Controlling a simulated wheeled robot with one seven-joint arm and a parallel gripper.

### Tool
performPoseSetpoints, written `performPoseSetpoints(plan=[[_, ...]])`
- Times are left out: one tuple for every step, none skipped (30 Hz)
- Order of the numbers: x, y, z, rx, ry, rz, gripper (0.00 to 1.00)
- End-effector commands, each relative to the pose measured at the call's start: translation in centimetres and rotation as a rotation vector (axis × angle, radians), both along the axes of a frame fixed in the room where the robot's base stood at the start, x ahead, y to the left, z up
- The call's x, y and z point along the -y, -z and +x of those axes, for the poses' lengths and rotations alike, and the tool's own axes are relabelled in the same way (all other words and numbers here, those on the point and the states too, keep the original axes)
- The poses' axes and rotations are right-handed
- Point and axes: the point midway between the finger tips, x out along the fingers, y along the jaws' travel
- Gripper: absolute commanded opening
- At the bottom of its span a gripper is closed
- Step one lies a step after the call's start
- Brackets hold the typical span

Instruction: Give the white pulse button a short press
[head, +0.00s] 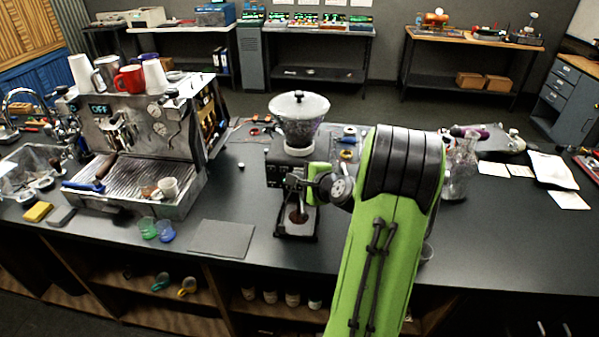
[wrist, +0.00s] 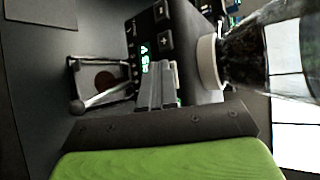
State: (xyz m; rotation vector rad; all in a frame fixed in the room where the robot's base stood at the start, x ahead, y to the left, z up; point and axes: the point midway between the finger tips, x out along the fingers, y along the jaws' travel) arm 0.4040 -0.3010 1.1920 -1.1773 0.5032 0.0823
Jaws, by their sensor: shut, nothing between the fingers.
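The grinder (head: 285,178) stands on the counter with a clear hopper of beans (head: 298,118) on top. In the wrist view its dark front panel (wrist: 150,28) appears turned sideways, with plus and minus keys, a green lit display (wrist: 145,58) and a row of small marks. I cannot make out the white pulse button; my fingers cover part of the panel. My gripper (wrist: 163,70) is shut and empty, its fingertips at or very close to the panel beside the display. I cannot tell whether they touch. In the head view my wrist largely hides the fingers.
An espresso machine (head: 140,125) with cups on top stands left. A glass vessel (head: 458,170) and papers (head: 520,170) are at right. A portafilter fork and ground coffee (wrist: 105,80) sit below the panel.

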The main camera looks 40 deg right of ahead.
Motion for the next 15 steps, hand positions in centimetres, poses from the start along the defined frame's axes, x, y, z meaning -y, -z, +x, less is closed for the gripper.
performPoseSetpoints(plan=[[0.0, 0.0, 0.0, 0.001, 0.001, -0.001, 0.00], [0.0, 0.0, 0.0, 0.001, 0.001, -0.001, 0.00], [0.0, 0.0, -0.1, 0.001, 0.001, -0.001, 0.00], [-0.1, 0.0, -0.1, 0.001, 0.001, -0.001, 0.00], [-0.2, 0.0, -0.2, 0.001, 0.001, -0.001, 0.00], [-0.3, 0.1, -0.3, 0.001, 0.001, -0.001, 0.00], [-0.5, 0.1, -0.4, 0.001, 0.001, -0.001, 0.00], [-0.6, 0.1, -0.5, 0.001, 0.001, -0.001, 0.00], [-0.8, 0.1, -0.7, 0.001, 0.001, -0.001, 0.00], [-1.0, 0.1, -0.8, 0.000, 0.001, 0.000, 0.00], [-1.1, 0.1, -0.9, 0.000, 0.001, 0.000, 0.00], [-1.2, 0.1, -1.0, 0.000, 0.001, 0.000, 0.00], [-1.2, 0.1, -1.0, 0.000, 0.001, 0.000, 0.00], [-1.2, 0.1, -1.0, 0.000, 0.001, 0.000, 0.00], [-1.2, 0.1, -1.0, 0.000, 0.001, 0.000, 0.00]])
